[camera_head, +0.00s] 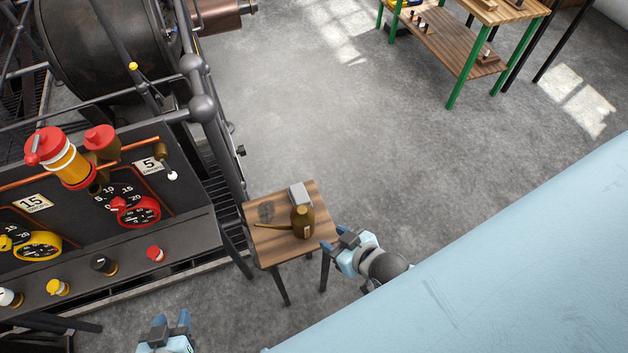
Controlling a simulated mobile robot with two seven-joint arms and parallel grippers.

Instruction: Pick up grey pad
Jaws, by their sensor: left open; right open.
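A small wooden table (270,247) stands at the centre. A dark grey, rough-looking flat pad (266,211) lies near its left edge. A light grey block (299,195) lies at its far right edge; I cannot tell for certain which of the two is called the grey pad. My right gripper (335,240) is open and empty, just right of the table's right edge, apart from both grey things. My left gripper (171,319) is open and empty at the bottom edge, left of and nearer than the table; only its front part shows.
A control panel (190,243) with dials and railings rises on the left. A green-legged workbench (445,48) is far right. Open concrete floor lies between.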

